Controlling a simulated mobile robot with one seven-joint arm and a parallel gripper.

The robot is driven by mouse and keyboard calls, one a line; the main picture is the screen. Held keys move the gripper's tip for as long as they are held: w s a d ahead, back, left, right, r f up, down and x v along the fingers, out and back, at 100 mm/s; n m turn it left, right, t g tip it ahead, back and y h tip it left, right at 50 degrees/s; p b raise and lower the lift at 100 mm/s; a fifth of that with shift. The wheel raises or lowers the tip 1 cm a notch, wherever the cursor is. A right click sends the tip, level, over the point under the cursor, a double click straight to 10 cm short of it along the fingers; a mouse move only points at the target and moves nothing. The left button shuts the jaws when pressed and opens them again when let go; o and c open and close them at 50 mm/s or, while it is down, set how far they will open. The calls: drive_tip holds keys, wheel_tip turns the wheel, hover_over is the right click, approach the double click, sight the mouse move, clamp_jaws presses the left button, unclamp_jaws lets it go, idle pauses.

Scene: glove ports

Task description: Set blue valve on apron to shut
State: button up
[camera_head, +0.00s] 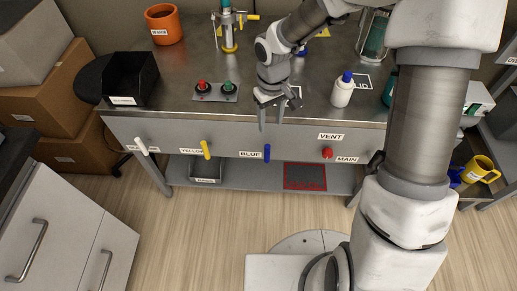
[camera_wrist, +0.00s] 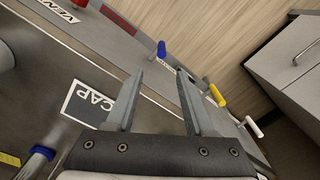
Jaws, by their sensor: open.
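The blue valve (camera_head: 267,152) is a small lever on the front apron (camera_head: 230,137) of the steel bench, just right of its BLUE label (camera_head: 250,155). Its handle looks upright in the head view. In the wrist view the blue valve (camera_wrist: 161,49) stands out from the apron just beyond my fingertips. My gripper (camera_head: 272,122) points down at the bench's front edge, above the blue valve. Its fingers are apart and empty, and it also shows in the wrist view (camera_wrist: 160,73). I see no contact with the valve.
Also on the apron are a white lever (camera_head: 141,147), a yellow lever (camera_head: 206,150) and a red MAIN knob (camera_head: 327,153). A red and green button box (camera_head: 215,92) and a blue-capped white bottle (camera_head: 342,91) stand on the bench. The floor (camera_head: 200,220) in front is clear.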

sight(267, 155)
drive_tip(key=f+b, duration=0.2)
drive_tip(key=f, duration=0.4)
drive_tip(key=f+b, duration=0.2)
drive_tip(key=f, duration=0.4)
drive_tip(key=f+b, duration=0.2)
drive_tip(key=f, duration=0.4)
drive_tip(key=shift+w+a, duration=0.1)
drive_tip(key=shift+a, duration=0.15)
drive_tip(key=c, duration=0.8)
clamp_jaws()
drive_tip(key=shift+a, duration=0.25)
